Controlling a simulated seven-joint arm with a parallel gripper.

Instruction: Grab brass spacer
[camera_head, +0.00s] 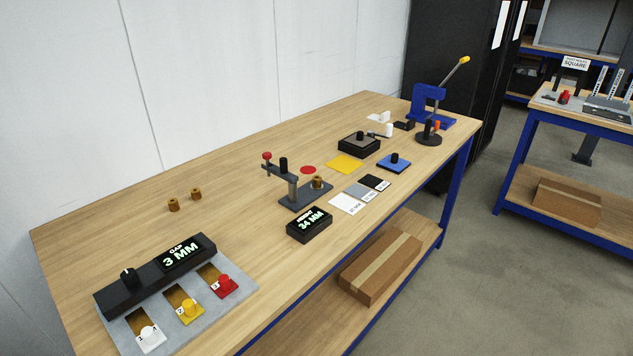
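Two small brass spacers stand on the wooden workbench at the left, close together: one brass spacer (173,205) a little nearer and a second brass spacer (196,193) just to its right. A third brass-coloured piece (318,182) sits on the base of a dark grey fixture (304,194) with a red knob, near the bench's middle. My gripper is not in view.
A gap display reading 3 MM (180,255) and a grey plate with white, yellow and red knobbed pieces (225,287) lie at the front left. A height display reading 34 MM (309,225) stands right of them. A blue press (427,103) stands at the far end. The bench around the two spacers is clear.

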